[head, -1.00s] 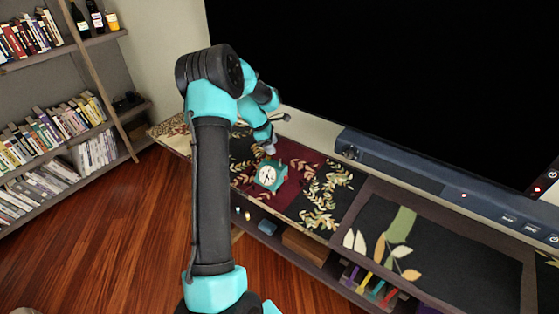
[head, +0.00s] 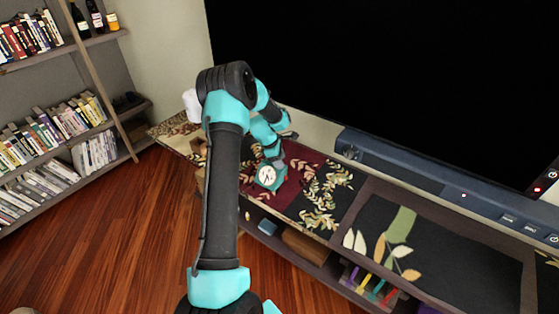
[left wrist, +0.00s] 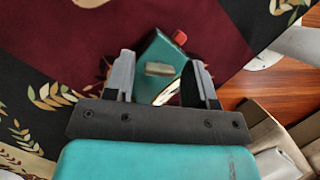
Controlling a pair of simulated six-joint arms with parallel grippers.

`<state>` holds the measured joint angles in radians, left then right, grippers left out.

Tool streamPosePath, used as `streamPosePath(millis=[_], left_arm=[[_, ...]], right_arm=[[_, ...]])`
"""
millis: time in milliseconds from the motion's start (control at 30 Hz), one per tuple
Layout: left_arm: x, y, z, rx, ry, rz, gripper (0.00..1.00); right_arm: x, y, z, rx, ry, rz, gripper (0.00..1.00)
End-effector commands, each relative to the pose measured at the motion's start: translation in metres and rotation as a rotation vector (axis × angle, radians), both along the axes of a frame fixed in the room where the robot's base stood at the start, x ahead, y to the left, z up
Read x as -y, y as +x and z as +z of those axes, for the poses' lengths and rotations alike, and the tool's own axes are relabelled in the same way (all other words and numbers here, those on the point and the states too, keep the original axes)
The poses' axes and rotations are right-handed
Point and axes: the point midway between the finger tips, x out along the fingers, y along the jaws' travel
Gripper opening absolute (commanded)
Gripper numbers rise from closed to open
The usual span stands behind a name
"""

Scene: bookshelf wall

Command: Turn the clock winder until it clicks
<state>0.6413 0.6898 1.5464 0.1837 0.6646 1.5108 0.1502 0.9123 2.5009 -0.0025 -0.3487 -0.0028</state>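A small teal clock (head: 262,185) with a white face stands on the dark red part of the patterned runner. In the left wrist view the clock's teal body (left wrist: 150,52) shows from above and behind, with a tan winder (left wrist: 160,69) facing my gripper and a red knob (left wrist: 179,38) at its edge. My left gripper (left wrist: 163,66) is open, one finger on each side of the winder and clock body; I cannot tell whether they touch. In the head view my left gripper (head: 272,157) is just behind the clock, partly hidden. My right gripper is not in view.
A large dark screen (head: 390,80) with a blue-grey bar (head: 420,185) stands along the back of the console. A white cylinder (head: 191,105) is at the console's left end. Bookshelves (head: 55,120) stand at far left. The runner right of the clock is clear.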

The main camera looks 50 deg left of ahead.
Motion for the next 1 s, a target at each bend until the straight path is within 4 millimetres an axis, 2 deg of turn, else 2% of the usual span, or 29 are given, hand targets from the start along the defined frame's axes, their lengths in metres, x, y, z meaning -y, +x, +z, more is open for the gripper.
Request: streamPosePath(millis=[67, 433, 767, 1000], left_arm=[[-0.0001, -0.0001, 0.0002, 0.0, 0.0, 0.0, 0.43], [-0.0001, -0.0001, 0.0003, 0.0, 0.0, 0.0, 0.08], [-0.0001, 0.0, 0.0001, -0.001, -0.001, -0.032, 0.08], [-0.0006, 0.0006, 0.0003, 0.0, 0.0, -0.136, 0.08]], right_arm=[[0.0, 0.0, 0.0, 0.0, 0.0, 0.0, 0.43], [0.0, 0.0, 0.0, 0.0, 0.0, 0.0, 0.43], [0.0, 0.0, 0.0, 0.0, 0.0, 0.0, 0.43], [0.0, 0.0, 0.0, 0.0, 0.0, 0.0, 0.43]])
